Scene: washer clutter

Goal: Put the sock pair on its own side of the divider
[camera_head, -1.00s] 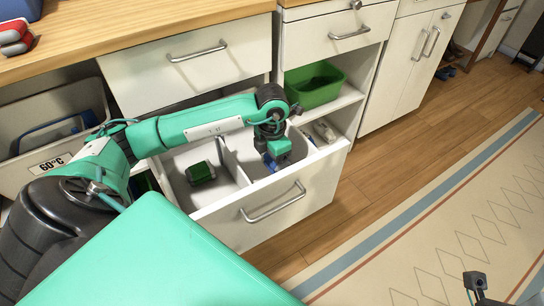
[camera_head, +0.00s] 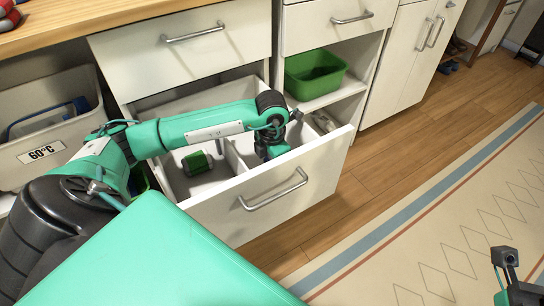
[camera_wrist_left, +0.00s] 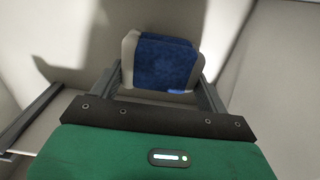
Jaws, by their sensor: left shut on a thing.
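In the left wrist view, a folded blue sock pair with grey-beige ends (camera_wrist_left: 166,62) sits between the fingers of my left gripper (camera_wrist_left: 165,84), which is shut on it. In the head view, my left gripper (camera_head: 272,153) reaches down into the right compartment of the open drawer (camera_head: 318,180). The drawer front hides its fingertips and the blue pair there. A white divider (camera_head: 235,160) splits the drawer. A green bundle with dark ends (camera_head: 197,162) lies in the left compartment. My right gripper's fingers do not show.
A grey bin marked 60°C (camera_head: 45,150) stands at left. A green tub (camera_head: 315,74) sits on the open shelf right of the drawer. The wooden counter (camera_head: 90,20) is above. A striped rug (camera_head: 440,230) covers the floor at right.

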